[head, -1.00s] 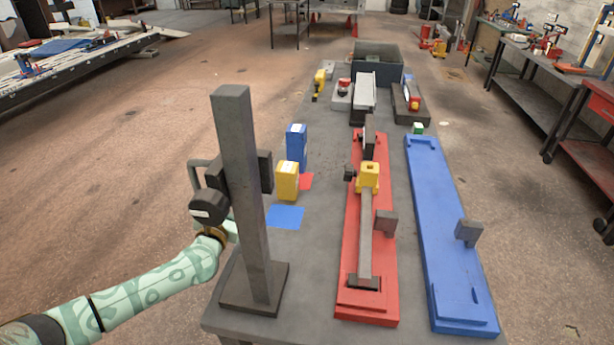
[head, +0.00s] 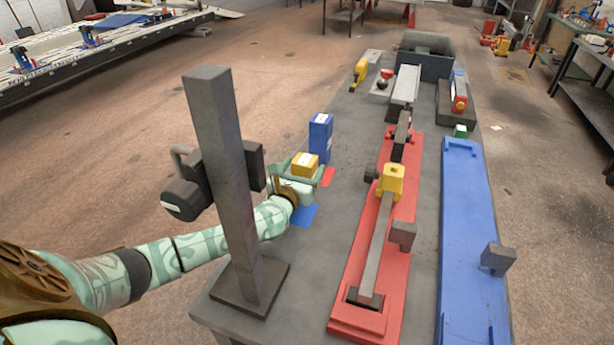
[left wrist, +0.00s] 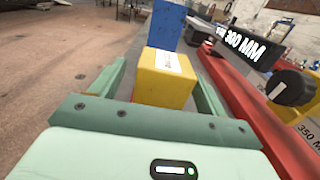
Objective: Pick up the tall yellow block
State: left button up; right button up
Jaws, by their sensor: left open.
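The tall yellow block (head: 304,164) stands upright on the bench, in front of a taller blue block (head: 320,137). My left gripper (head: 306,168) is open, with its fingers on either side of the yellow block. In the left wrist view the yellow block (left wrist: 164,78) sits between the two green fingers, with a gap visible beside it, and the blue block (left wrist: 166,24) stands behind it. The lower part of the yellow block is hidden by my gripper in the head view. My right gripper is not in view.
A red fixture (head: 372,275) with a yellow slider and a blue plate (head: 463,220) lie to the right.

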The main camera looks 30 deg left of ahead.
pick_arm(q)
jog(key=x, duration=0.3)
jog(key=shift+w+d+f+b, duration=0.1)
jog(key=shift+d+f+b, duration=0.05)
jog(key=shift+b, duration=0.15)
jog(key=c, duration=1.4)
